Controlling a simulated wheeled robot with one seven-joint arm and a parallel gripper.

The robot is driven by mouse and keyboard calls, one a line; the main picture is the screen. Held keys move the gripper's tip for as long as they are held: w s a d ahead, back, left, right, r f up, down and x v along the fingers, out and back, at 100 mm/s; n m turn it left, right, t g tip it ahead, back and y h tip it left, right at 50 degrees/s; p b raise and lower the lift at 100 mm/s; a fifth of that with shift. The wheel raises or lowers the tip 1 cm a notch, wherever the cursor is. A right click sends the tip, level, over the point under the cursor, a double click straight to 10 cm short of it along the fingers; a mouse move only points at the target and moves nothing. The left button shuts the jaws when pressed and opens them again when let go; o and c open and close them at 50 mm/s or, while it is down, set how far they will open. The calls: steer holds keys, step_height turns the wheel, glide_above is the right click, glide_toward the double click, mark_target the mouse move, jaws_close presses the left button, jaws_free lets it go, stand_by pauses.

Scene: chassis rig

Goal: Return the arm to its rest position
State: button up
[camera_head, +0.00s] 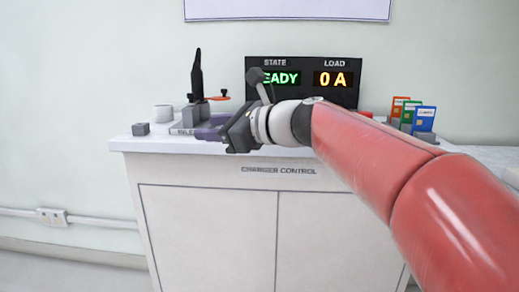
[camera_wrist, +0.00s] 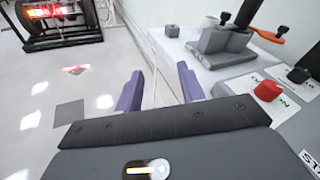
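My red arm reaches in from the right in the head view. The fingers look clear of the objects on the counter.
The white counter (camera_head: 140,146) holds a small grey cube (camera_head: 141,129), a grey block fixture with black handle and orange lever (camera_head: 218,98), and colored cards (camera_head: 424,118). The display (camera_head: 303,66) reads "EADY" and "0 A".

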steer(key=s+d+f+n+g+h+p, duration=0.2)
steer(key=s+d+f+n+h+p, duration=0.1)
steer(key=s+d+f+n+h, duration=1.1)
steer(key=s+d+f+n, duration=0.6)
steer(key=s+d+f, duration=0.4)
steer(key=shift+f+p, duration=0.3)
steer(key=shift+d, duration=0.1)
stand_by(2.0)
